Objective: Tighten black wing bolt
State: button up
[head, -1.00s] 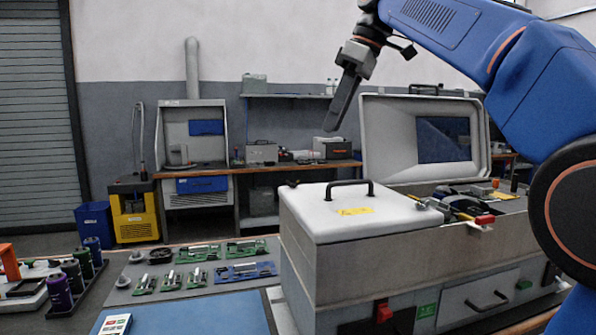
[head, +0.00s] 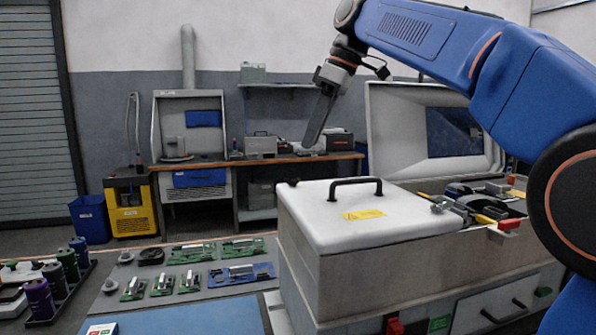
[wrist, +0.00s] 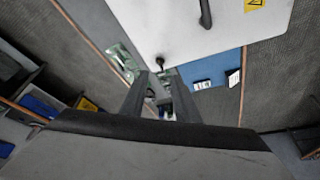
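The black wing bolt (head: 293,181) is a small dark knob at the far left corner of the white lid (head: 400,222) on the big grey case. In the wrist view the wing bolt (wrist: 160,61) stands at the lid's edge, just beyond my fingertips. My gripper (head: 308,146) points down above and behind that corner in the head view, apart from the bolt. In the wrist view my gripper (wrist: 160,78) has its two fingers spread with a gap between them and nothing held. The bolt's wings are too small to make out.
A black handle (head: 355,185) rises from the lid. An open lid (head: 382,130) stands behind the case. Green and blue circuit boards (head: 240,273) lie on the table to the left, near purple and green cylinders (head: 40,297). Air above the lid is free.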

jog(key=x, duration=0.9)
jog(key=shift+a+f, duration=0.1)
jog(key=shift+f, duration=0.15)
